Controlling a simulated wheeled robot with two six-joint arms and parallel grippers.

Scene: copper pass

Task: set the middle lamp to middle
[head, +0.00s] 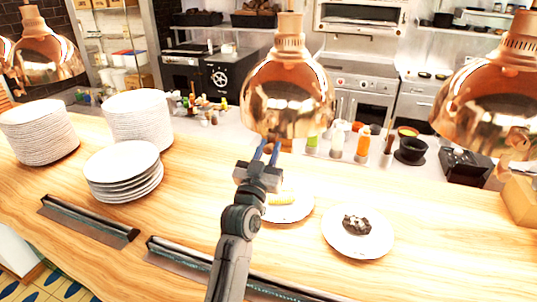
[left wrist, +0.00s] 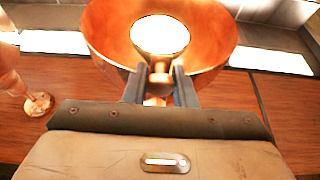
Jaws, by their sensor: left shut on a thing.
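The middle lamp (head: 288,95) is a shiny copper dome that hangs over the wooden counter in the head view. In the left wrist view I look up into the lamp's copper shade (left wrist: 108,30), with its bright bulb (left wrist: 160,35) lit. My left gripper (head: 268,150) is just under the lamp's lower rim, with its arm reaching up from below. In the left wrist view its fingers (left wrist: 160,76) are shut on a small copper knob (left wrist: 160,80) below the bulb. The fingers hide part of the knob. My right gripper is in neither view.
Another copper lamp (head: 45,60) hangs at the left and one (head: 495,100) at the right. Stacks of white plates (head: 125,172) stand on the left of the counter (head: 440,225). Two plates of food, one with a dark item (head: 357,247), lie near my arm. Bottles (head: 363,145) stand behind.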

